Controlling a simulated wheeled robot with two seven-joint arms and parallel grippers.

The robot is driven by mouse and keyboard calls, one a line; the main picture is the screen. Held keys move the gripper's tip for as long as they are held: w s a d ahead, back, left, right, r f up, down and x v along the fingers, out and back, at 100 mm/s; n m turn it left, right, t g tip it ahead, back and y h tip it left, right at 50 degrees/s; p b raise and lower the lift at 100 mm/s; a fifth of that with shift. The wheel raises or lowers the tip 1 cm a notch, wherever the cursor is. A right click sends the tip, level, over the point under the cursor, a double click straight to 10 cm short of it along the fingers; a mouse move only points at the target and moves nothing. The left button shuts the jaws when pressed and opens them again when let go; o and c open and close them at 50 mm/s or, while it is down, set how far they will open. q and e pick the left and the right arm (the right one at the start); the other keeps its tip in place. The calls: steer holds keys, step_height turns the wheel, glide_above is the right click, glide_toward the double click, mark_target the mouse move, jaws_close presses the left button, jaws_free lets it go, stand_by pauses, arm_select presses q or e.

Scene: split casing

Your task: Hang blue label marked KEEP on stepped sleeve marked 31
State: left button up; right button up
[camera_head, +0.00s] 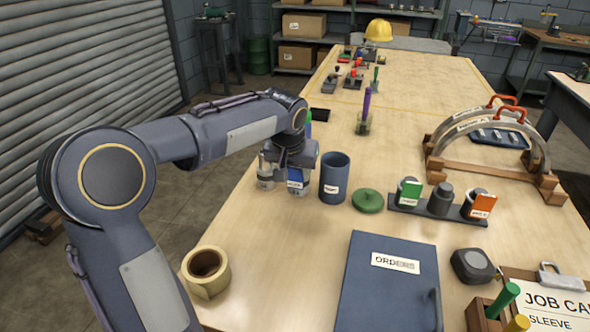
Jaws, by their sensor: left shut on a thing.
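My left gripper (292,172) reaches in from the left over the table's left side, fingers pointing down. A dark rack (425,212) at the right holds a sleeve with a green label (410,193), a bare dark sleeve (441,201) and one with an orange label (478,206). The sleeve numbers and the word KEEP are not readable.
A blue cup (334,178) stands close right of the gripper, then a green lid (367,200). A blue ORDERS folder (388,290), tape roll (205,271), dark box (473,266) and job card (555,305) lie in front. A wooden arch stand (490,170) is at right.

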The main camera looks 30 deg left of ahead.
arm_select(q)
steer(key=o, duration=1.1)
steer(key=shift+r, duration=0.1)
steer(key=shift+r+p, duration=3.45)
steer(key=shift+r, duration=0.55)
steer(key=s+d+f+h, duration=0.1)
steer(key=s+d+f, duration=0.1)
steer(key=s, duration=0.7)
steer(key=s+d+f+t+h, duration=0.1)
steer(key=s+d, duration=0.4)
steer(key=s, duration=0.5)
steer(key=s+d+f+m+h, duration=0.1)
steer(key=s+d+f+h, duration=0.1)
steer(key=s, duration=0.7)
steer(key=shift+s+d+f+h, duration=0.2)
steer(key=shift+d+f+h, duration=0.2)
steer(key=shift+d+f, duration=0.45)
